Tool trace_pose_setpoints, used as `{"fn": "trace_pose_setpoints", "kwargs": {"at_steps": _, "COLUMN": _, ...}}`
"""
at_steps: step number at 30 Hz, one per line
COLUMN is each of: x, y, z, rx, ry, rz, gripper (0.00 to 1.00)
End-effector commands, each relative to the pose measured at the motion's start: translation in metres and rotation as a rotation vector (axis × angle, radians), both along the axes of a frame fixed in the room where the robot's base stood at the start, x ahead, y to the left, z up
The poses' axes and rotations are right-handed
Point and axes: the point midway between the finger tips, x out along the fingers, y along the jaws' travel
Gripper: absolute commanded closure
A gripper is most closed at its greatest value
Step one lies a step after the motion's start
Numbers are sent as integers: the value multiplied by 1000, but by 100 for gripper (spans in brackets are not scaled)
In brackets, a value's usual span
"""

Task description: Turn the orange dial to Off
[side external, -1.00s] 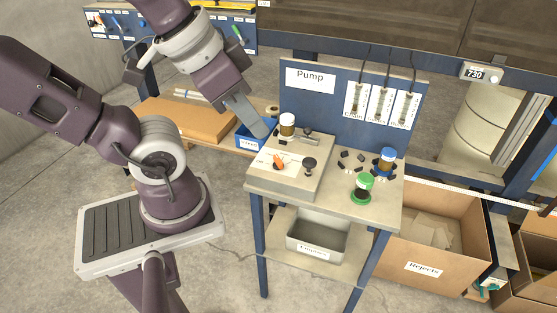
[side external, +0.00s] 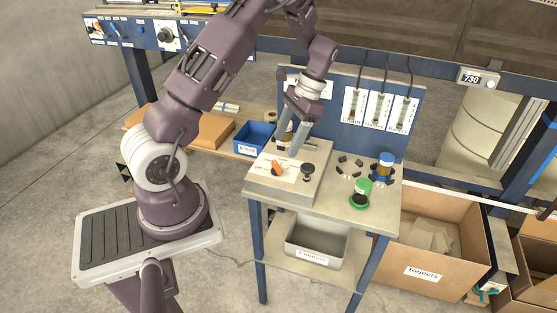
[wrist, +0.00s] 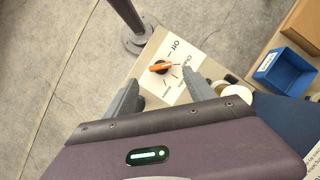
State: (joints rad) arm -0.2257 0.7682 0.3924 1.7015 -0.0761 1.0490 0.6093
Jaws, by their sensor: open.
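The orange dial (side external: 277,168) is on top of a beige box on the Pump stand, over a white label card. In the wrist view the dial (wrist: 160,67) lies roughly left to right. The word Off (wrist: 175,45) is printed beyond it to the upper right, with other settings printed to its right and below. My gripper (side external: 290,147) points down above the box, behind the dial. In the wrist view its two fingers (wrist: 162,82) are spread, nothing between them, with the dial just past the tips. I cannot see any contact.
A black knob (side external: 307,170) stands right of the dial, and a brown-and-white jar (side external: 284,134) is behind my fingers. The blue Pump panel (side external: 340,110) rises behind; a blue bin (side external: 254,137) is at left.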

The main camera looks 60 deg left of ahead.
Motion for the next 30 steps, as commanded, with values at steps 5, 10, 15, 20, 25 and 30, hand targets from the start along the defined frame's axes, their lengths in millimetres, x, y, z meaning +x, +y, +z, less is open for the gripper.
{"fn": "trace_pose_setpoints", "kwargs": {"at_steps": 5, "x": -12, "y": 1, "z": -28, "rx": -3, "ry": 10, "rz": 1, "gripper": 36}}
{"fn": "trace_pose_setpoints", "kwargs": {"at_steps": 10, "x": -23, "y": 0, "z": -56, "rx": -2, "ry": 8, "rz": 1, "gripper": 36}}
{"fn": "trace_pose_setpoints", "kwargs": {"at_steps": 15, "x": -27, "y": 0, "z": -66, "rx": -1, "ry": 5, "rz": 0, "gripper": 36}}
{"fn": "trace_pose_setpoints", "kwargs": {"at_steps": 20, "x": -27, "y": 0, "z": -66, "rx": -1, "ry": 4, "rz": 0, "gripper": 36}}
{"fn": "trace_pose_setpoints", "kwargs": {"at_steps": 25, "x": -27, "y": 0, "z": -66, "rx": -1, "ry": 4, "rz": 0, "gripper": 64}}
{"fn": "trace_pose_setpoints", "kwargs": {"at_steps": 30, "x": -27, "y": 0, "z": -66, "rx": -1, "ry": 4, "rz": 0, "gripper": 97}}
